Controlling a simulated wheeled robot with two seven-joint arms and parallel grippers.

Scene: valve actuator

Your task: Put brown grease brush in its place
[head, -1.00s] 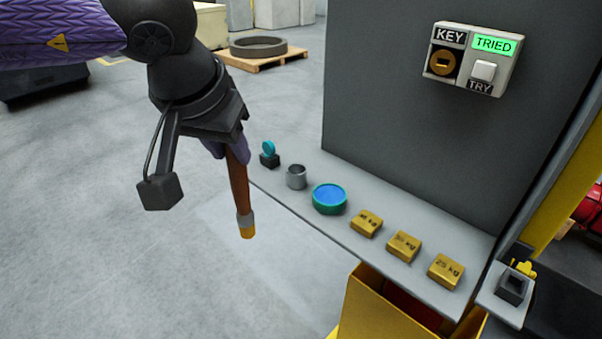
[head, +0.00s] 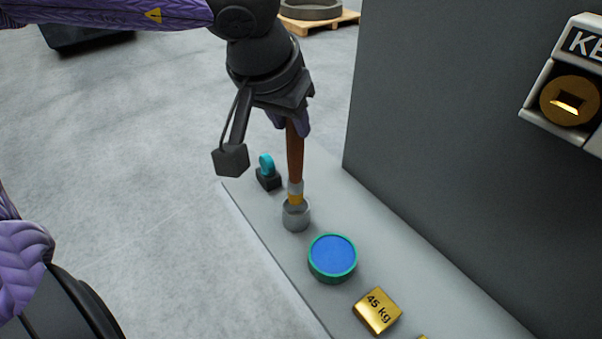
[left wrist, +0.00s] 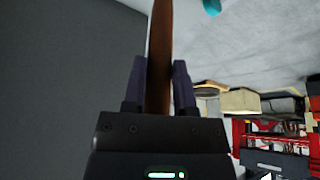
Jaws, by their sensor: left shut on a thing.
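The brown grease brush (head: 295,152) hangs upright with its yellow tip down. My left gripper (head: 296,125) is shut on its upper handle; the handle also shows between the fingers in the left wrist view (left wrist: 160,60). The brush's lower end is at the mouth of a small grey metal cup (head: 296,217) on the shelf. I cannot tell whether the tip is inside the cup or just above it. My right gripper is not in view; a purple and black part of mine shows at the lower left.
On the grey shelf (head: 265,225), a teal piece on a black holder (head: 267,175) stands behind the cup. A green-rimmed blue tin (head: 332,257) and a brass 45 kg block (head: 377,311) stand in front. A dark panel (head: 440,110) with a key box (head: 570,90) rises at right.

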